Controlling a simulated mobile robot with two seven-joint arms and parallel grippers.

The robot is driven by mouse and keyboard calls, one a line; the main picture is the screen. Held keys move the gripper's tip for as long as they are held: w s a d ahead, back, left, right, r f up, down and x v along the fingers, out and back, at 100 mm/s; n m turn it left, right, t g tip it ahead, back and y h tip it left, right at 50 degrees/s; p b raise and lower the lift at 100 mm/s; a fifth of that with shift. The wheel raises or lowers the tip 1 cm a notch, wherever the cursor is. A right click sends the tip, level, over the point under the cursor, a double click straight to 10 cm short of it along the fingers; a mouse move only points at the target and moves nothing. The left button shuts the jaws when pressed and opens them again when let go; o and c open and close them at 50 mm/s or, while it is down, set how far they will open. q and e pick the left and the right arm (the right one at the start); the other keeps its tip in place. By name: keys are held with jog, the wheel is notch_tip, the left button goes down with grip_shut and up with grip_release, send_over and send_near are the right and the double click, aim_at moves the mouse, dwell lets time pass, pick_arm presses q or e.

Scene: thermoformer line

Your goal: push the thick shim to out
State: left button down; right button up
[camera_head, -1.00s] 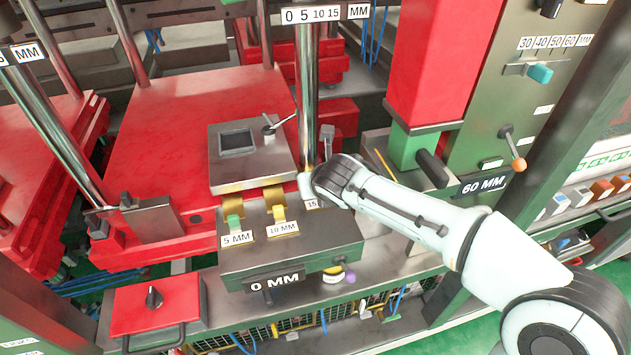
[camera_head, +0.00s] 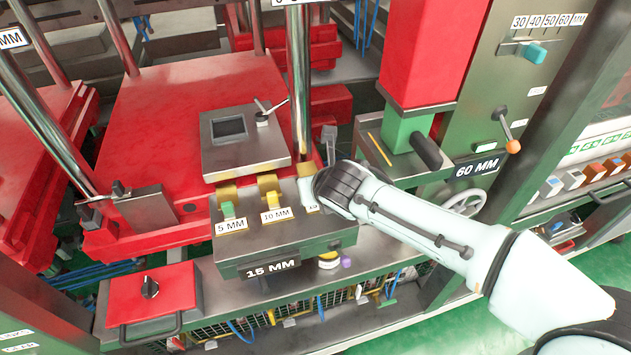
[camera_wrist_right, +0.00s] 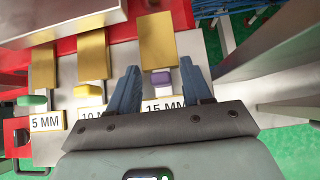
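The thick shim is the rightmost gold plate (camera_wrist_right: 158,40) in the right wrist view, with a purple knob (camera_wrist_right: 161,79) and a "15 MM" label (camera_wrist_right: 165,106). My right gripper (camera_wrist_right: 160,84) is open, one blue finger on each side of the purple knob; I cannot tell whether either touches it. In the head view my right gripper (camera_head: 309,192) is at the right end of the shim block (camera_head: 290,237) and hides most of this shim. The display (camera_head: 271,269) on the block's front reads "15 MM". My left gripper is not in view.
The 5 MM shim (camera_head: 227,193) with a green knob and the 10 MM shim (camera_head: 267,182) with a yellow knob sit to the left. A steel column (camera_head: 299,90) rises just behind the gripper. A red box (camera_head: 150,303) stands at lower left.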

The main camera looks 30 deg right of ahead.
jog(key=shift+r, duration=0.1)
jog(key=shift+s+r, duration=0.2)
jog(key=shift+r, duration=0.1)
jog(key=p+v, duration=0.1)
jog(key=v, duration=1.1)
jog(key=shift+s+a+r, duration=0.15)
jog(key=shift+s+a, duration=0.05)
jog(key=shift+s, duration=0.1)
